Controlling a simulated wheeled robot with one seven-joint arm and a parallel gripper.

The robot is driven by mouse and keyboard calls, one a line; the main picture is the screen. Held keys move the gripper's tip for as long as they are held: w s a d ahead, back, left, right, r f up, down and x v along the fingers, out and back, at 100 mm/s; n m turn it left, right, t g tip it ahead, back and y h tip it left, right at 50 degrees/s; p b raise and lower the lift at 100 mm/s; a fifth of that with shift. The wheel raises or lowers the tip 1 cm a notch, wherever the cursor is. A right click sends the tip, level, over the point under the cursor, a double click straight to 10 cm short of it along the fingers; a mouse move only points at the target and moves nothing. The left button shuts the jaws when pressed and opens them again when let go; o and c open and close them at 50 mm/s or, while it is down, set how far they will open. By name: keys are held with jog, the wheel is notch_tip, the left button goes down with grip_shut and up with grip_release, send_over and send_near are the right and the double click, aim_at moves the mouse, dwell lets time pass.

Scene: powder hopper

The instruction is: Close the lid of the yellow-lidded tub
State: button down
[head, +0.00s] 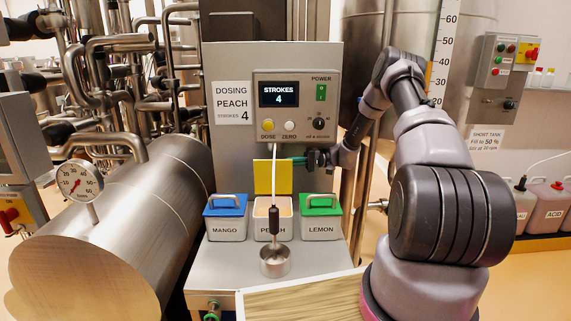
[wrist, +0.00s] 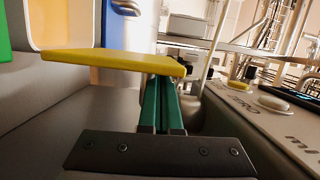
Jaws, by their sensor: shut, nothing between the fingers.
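The yellow lid (head: 262,178) stands upright, open, at the back edge of the peach tub (head: 258,227), whose opening shows pale powder. In the wrist view the lid (wrist: 105,61) is seen nearly edge-on. My gripper (head: 292,159) is behind the tubs, by the lid's upper right corner, with its green fingers pointing left. In the wrist view the gripper's green fingers (wrist: 163,88) are shut and empty. Their tips reach the lid's edge and pass partly out of sight beneath it; I cannot tell whether they touch it.
The blue-lidded mango tub (head: 227,230) and green-lidded lemon tub (head: 320,230) flank the peach tub, both closed.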

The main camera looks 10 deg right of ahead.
aim_at(286, 167)
jog(key=shift+s, duration=0.2)
jog(key=shift+s+a+n+h, duration=0.15)
jog(key=shift+s+n+h, duration=0.05)
jog(key=shift+s+n, duration=0.65)
jog(key=shift+s+a+n+h, duration=0.15)
jog(key=shift+s+n+h, duration=0.05)
jog(key=shift+s+n, duration=0.6)
jog(key=shift+s+a+f+n+t+h, duration=0.15)
jog(key=shift+s+a+f+n+t, duration=0.1)
jog(key=shift+s+n, duration=0.5)
jog(key=shift+s+a+f+n+t+h, duration=0.15)
jog(key=shift+s+f+n+t, duration=0.1)
jog(key=shift+s+n, duration=0.5)
jog(key=shift+d, duration=0.1)
